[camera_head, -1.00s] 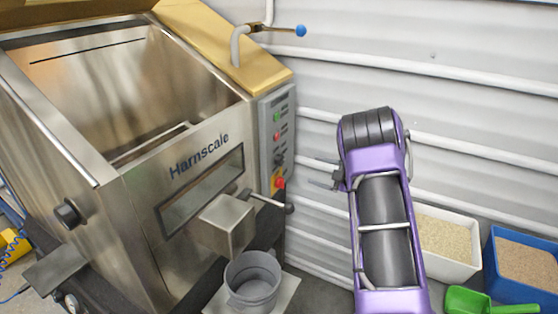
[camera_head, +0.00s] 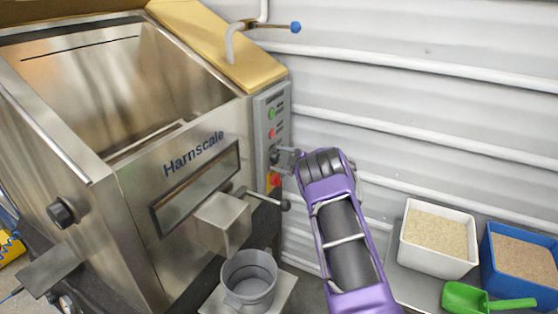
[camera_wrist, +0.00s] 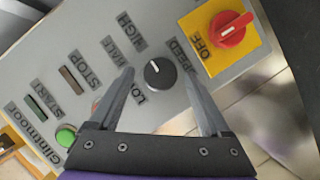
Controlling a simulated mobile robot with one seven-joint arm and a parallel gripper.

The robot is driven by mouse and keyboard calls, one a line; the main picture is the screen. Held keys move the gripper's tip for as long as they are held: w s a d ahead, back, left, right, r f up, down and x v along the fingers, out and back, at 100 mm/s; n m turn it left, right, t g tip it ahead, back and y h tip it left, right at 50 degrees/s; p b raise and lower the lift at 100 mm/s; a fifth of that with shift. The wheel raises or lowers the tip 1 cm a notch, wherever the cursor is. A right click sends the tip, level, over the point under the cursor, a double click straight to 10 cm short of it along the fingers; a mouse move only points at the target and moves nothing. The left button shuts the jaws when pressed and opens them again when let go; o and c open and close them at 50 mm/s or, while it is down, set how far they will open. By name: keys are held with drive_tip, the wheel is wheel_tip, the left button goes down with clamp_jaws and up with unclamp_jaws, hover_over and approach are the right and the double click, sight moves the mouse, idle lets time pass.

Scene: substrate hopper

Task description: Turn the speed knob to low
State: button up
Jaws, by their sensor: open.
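The speed knob (camera_wrist: 160,75) is a round black dial with a white pointer line on a grey control panel. In the wrist view the labels LOW, HALF, HIGH and SPEED stand around it. The LOW label is partly covered by a finger. The pointer line is short, and its exact setting is hard to tell. My gripper (camera_wrist: 160,85) is open, with one finger on each side of the knob. I cannot tell whether the fingers touch it. In the head view my gripper (camera_head: 286,158) is at the control panel (camera_head: 261,130), and the knob is largely hidden.
A red OFF switch (camera_wrist: 230,30) on a yellow plate is close to the right finger. A green button (camera_wrist: 65,136) lies at lower left. The ribbed wall is at right.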

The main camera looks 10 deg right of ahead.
drive_tip(key=shift+w+a, duration=0.1)
drive_tip(key=shift+c, duration=0.2)
clamp_jaws()
